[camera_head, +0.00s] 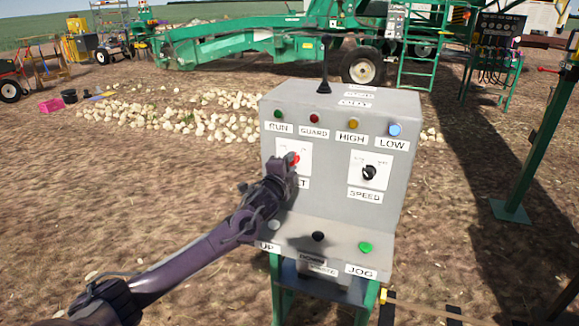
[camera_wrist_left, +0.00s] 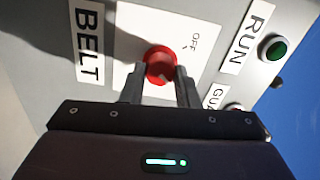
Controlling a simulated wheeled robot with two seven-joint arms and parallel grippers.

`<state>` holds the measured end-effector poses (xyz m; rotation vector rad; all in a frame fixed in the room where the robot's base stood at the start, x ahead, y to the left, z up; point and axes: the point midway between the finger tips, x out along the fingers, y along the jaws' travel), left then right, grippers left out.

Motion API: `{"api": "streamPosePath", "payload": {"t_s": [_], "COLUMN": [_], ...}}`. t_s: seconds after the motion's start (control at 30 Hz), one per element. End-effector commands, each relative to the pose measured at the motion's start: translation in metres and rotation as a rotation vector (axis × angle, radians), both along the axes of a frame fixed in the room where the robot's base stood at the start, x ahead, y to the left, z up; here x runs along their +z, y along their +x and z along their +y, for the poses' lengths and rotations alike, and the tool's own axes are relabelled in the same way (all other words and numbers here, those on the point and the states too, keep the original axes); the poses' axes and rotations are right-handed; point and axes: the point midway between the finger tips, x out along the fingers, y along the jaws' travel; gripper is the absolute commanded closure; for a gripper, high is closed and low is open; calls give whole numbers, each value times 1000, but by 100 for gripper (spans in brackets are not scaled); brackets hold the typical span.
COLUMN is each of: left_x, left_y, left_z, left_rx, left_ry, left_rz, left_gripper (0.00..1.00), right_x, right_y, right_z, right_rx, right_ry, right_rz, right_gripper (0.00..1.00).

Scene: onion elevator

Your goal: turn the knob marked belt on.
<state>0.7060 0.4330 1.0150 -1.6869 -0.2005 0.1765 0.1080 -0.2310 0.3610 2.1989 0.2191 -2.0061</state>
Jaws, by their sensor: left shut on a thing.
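The belt knob is red and round on a white plate of the grey control box (camera_head: 330,215). In the left wrist view the knob (camera_wrist_left: 161,64) sits between my two fingers, beside the word OFF and the label BELT (camera_wrist_left: 87,55). My left gripper (camera_wrist_left: 160,82) is shut on the knob. In the head view my left gripper (camera_head: 284,168) reaches the knob (camera_head: 293,159) from below left and covers part of its plate and label. My right gripper is not in view.
A black speed knob (camera_head: 369,172) is right of the belt knob. Lamps line the box above, and a green JOG button (camera_head: 366,247) and a black button (camera_head: 318,236) lie on the lower ledge. A green post (camera_head: 540,130) stands at right.

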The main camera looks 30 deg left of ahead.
Motion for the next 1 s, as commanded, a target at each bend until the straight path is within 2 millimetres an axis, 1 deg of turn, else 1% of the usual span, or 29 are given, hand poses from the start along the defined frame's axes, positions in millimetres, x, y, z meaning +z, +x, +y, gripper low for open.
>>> {"api": "streamPosePath", "payload": {"t_s": [0.1, 0.3, 0.83, 0.87, 1.0], "left_x": [-1, -2, -2, -2, -2], "left_y": [0, 0, 0, 0, 0], "left_z": [-1, -1, -1, -1, -1], "left_rx": [-2, -1, -2, -2, -1], "left_ry": [57, 115, 138, 138, 137], "left_rz": [15, 30, 37, 37, 36], "left_gripper": [95, 95, 95, 71, 52], "right_x": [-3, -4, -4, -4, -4], "right_y": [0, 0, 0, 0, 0], "right_z": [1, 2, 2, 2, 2], "right_rx": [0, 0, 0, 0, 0], "right_ry": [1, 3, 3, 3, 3], "right_rz": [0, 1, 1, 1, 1], "right_gripper": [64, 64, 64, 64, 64]}}
